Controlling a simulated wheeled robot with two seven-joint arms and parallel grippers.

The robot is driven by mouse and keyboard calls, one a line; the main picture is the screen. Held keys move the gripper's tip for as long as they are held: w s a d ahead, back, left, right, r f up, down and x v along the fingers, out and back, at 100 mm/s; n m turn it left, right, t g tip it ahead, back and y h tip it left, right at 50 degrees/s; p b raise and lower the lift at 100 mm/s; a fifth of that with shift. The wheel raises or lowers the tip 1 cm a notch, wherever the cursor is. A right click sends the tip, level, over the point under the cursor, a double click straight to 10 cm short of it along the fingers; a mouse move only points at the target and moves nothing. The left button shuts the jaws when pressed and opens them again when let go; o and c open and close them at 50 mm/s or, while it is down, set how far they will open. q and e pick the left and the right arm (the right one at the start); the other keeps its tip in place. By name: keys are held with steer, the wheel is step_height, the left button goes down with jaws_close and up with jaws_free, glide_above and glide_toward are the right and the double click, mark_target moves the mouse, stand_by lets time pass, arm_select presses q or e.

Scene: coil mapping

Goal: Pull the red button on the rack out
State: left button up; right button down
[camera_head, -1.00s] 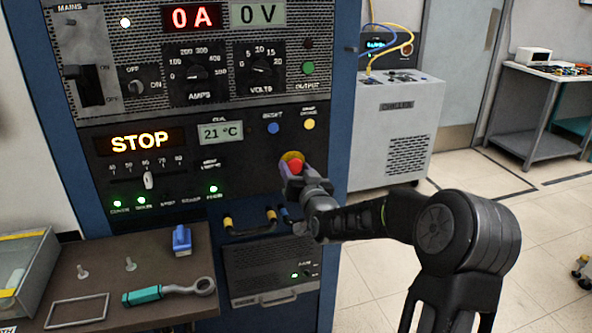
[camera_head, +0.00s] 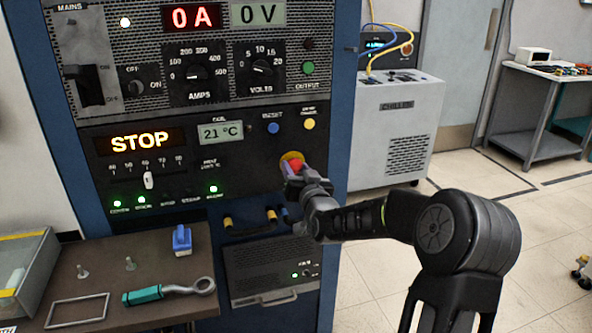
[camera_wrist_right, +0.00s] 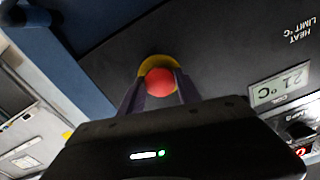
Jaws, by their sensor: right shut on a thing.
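The red button (camera_head: 294,165) sits on a yellow surround on the rack's (camera_head: 240,185) dark front panel, at its lower right. My right gripper (camera_head: 293,171) reaches in from the right and is shut on the red button, one finger on each side of it. In the right wrist view the red button (camera_wrist_right: 160,82) shows between the two fingers, with the yellow ring (camera_wrist_right: 158,62) around it. The gap behind the button is hidden, so I cannot tell how far it stands out. A "STOP" display (camera_head: 140,142) is lit on the rack. My left gripper is not in view.
Below the panel are handles (camera_head: 250,222) on the rack. A chiller (camera_head: 398,125) stands right of the rack. The floor at right is mostly clear.

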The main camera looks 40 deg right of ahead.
steer(key=shift+s+a+f+b, duration=0.2)
steer(key=shift+s+b, duration=0.5)
steer(key=shift+b, duration=0.3)
steer(key=shift+s+a, duration=0.1)
steer(key=shift+s, duration=0.05)
steer(key=shift+r, duration=0.1)
steer(key=c, duration=0.8)
jaws_free()
steer(key=shift+s, duration=0.1)
steer(key=shift+c, duration=0.2)
steer(key=shift+r, duration=0.1)
